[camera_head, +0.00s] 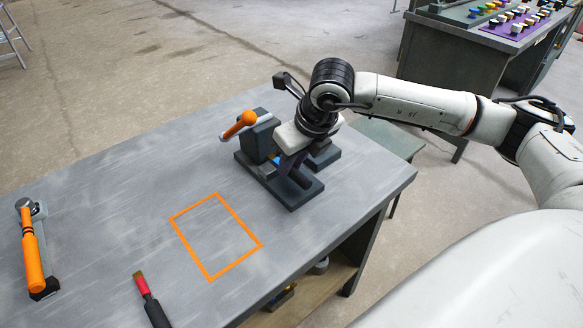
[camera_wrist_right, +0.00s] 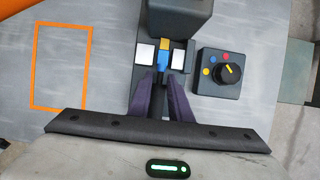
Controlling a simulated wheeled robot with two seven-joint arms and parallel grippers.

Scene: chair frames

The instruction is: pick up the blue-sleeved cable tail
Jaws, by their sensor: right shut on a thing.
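The blue-sleeved cable tail (camera_wrist_right: 162,63) shows in the right wrist view as a short blue piece between two white pads, with a yellow-orange part (camera_wrist_right: 164,44) just beyond it. My right gripper (camera_wrist_right: 162,78) has its two purple-dark fingers closed around the near end of the blue piece. In the head view a small bit of blue (camera_head: 276,159) shows beside my right gripper (camera_head: 284,168), down at the dark fixture (camera_head: 292,193). My wrist hides most of the cable there. My left gripper is not in view.
An orange-handled clamp (camera_head: 240,124) stands on the fixture's left. A dial box (camera_wrist_right: 219,73) with coloured dots sits beside it. An orange outlined area (camera_head: 187,212) on the grey table is empty. An orange-handled tool (camera_head: 33,250) and a red-and-black tool (camera_head: 148,300) lie at the left and front.

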